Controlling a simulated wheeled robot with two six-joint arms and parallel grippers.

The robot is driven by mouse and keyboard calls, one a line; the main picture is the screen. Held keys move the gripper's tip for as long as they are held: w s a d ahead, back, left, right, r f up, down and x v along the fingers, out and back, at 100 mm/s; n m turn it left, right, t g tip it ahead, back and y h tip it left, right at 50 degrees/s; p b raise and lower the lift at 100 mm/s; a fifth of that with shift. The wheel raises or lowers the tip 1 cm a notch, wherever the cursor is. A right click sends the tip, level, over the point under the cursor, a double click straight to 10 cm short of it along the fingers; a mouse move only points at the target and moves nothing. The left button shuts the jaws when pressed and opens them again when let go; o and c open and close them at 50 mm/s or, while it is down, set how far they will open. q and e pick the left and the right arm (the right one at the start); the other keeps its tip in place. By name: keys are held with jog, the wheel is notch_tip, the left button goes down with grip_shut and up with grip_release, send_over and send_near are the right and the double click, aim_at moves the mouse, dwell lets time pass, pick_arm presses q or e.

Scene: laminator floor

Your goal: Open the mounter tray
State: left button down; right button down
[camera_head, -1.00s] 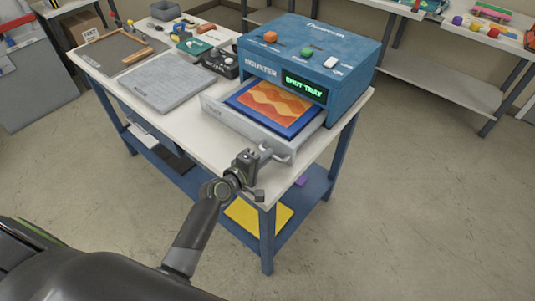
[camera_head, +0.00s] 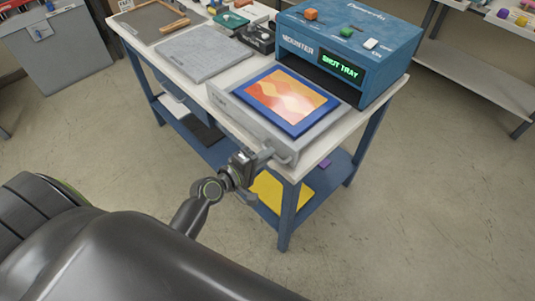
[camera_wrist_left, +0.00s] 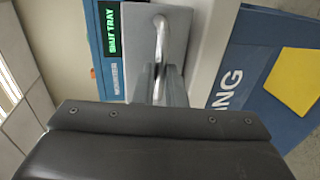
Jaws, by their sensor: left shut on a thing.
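The blue mounter (camera_head: 345,50) stands at the right end of the white table, its display reading "SHUT TRAY". Its grey tray (camera_head: 250,118) is slid out at the front, with a blue-framed orange and yellow picture (camera_head: 288,97) lying on it. My left gripper (camera_head: 262,158) is shut on the tray's curved handle (camera_head: 286,160) at the tray's front. In the left wrist view the handle (camera_wrist_left: 160,38) runs down between the fingers (camera_wrist_left: 160,82). The display (camera_wrist_left: 110,33) shows sideways there. My right gripper is not in view.
A grey flat board (camera_head: 205,54) lies on the table left of the mounter, with small items and a black device (camera_head: 256,38) behind it. A yellow sheet (camera_head: 280,192) lies on the lower shelf.

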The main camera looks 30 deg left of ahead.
pick_arm(q)
jog(key=c, duration=1.5)
grip_release()
jog(key=b+v, duration=0.3)
jog(key=v, duration=1.4)
jog(key=shift+s+b, duration=0.2)
jog(key=shift+b, duration=0.2)
